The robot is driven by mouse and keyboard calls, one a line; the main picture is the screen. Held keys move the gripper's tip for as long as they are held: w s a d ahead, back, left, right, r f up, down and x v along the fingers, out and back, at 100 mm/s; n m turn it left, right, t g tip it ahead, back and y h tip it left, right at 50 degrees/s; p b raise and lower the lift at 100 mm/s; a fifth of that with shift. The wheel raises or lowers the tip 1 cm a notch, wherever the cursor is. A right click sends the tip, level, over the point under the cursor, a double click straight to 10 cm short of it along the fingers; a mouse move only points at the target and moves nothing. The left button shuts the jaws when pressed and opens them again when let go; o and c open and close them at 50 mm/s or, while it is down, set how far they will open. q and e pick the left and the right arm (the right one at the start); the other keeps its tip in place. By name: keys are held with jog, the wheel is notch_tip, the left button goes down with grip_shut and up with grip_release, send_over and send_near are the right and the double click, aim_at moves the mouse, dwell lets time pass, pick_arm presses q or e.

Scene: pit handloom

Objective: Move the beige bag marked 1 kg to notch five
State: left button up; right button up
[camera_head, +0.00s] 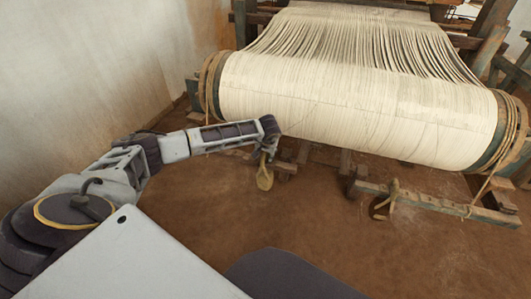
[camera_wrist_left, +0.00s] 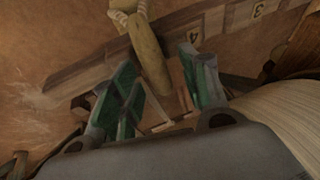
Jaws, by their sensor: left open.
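In the left wrist view the bag (camera_wrist_left: 148,52) lies between and beyond the green fingers of my left gripper (camera_wrist_left: 160,62), which are apart. I cannot tell whether they touch it. No marking on it is readable. A wooden beam (camera_wrist_left: 100,75) runs behind the bag, with plates "4" (camera_wrist_left: 193,36) and "3" (camera_wrist_left: 258,9) right of it. No plate five shows, and the notches are not clear. My right gripper is not in view.
A large roll of pale warp threads (camera_head: 350,110) fills the loom's front, close to the right of my left gripper. A plaster wall (camera_head: 90,70) stands left. The brown floor (camera_head: 300,225) is open.

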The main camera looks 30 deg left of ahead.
pick_arm(q)
jog(key=shift+s+d+r, duration=0.15)
jog(key=shift+s+r, duration=0.05)
jog(key=shift+r, duration=0.45)
jog(key=v, duration=1)
jog(key=shift+r, duration=0.25)
jog(key=shift+s+d, duration=0.15)
